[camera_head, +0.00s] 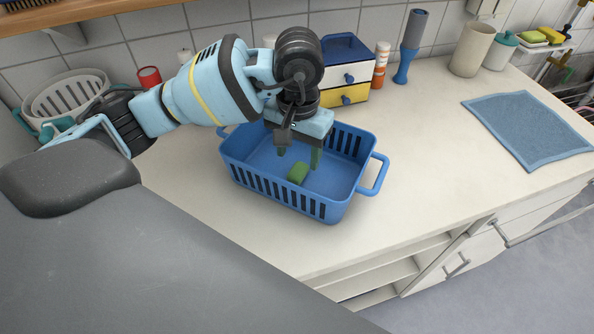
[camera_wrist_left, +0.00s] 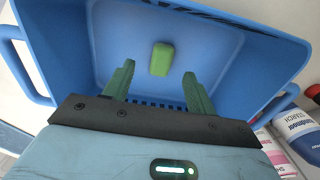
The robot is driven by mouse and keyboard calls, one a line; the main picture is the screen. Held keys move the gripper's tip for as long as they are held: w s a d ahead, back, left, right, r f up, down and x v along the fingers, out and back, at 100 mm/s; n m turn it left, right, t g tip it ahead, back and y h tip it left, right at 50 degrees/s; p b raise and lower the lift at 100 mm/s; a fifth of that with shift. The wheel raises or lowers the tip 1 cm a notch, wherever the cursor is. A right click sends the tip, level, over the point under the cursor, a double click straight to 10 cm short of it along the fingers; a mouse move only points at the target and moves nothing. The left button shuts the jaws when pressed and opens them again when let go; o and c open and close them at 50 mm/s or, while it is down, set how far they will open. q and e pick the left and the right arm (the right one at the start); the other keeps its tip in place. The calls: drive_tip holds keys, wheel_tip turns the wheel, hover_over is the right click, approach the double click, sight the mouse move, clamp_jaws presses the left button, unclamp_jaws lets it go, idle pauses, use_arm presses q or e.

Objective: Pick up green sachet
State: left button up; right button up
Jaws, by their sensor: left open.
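The green sachet (camera_head: 298,172) lies on the floor of the blue basket (camera_head: 370,190), toward the near side. In the left wrist view the sachet (camera_wrist_left: 161,59) shows as a small green block beyond the fingertips, roughly midway between them. My left gripper (camera_head: 299,156) points down into the basket above the sachet. Its two green fingers are apart with nothing between them, and the fingertips (camera_wrist_left: 160,72) look clear of the sachet. My right gripper is in neither view.
A small drawer box (camera_head: 345,72) and an orange-and-white bottle (camera_head: 381,66) stand behind the basket. A blue mat (camera_head: 528,128) lies at the right. A white basket (camera_head: 68,95) is at the left. The counter right of the blue basket is clear.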

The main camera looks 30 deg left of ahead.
sight(296, 172)
use_arm(q)
drive_tip(key=shift+a+f+p, duration=0.15)
drive_tip(key=shift+f+p, duration=0.05)
drive_tip(key=shift+f, duration=1.25)
drive_tip(key=shift+a+f+p, duration=0.1)
drive_tip(key=shift+f+p, duration=0.1)
drive_tip(key=shift+f, duration=1.25)
drive_tip(key=c, duration=1)
drive_tip(key=shift+c, duration=0.2)
wheel_tip(296, 172, up, 10)
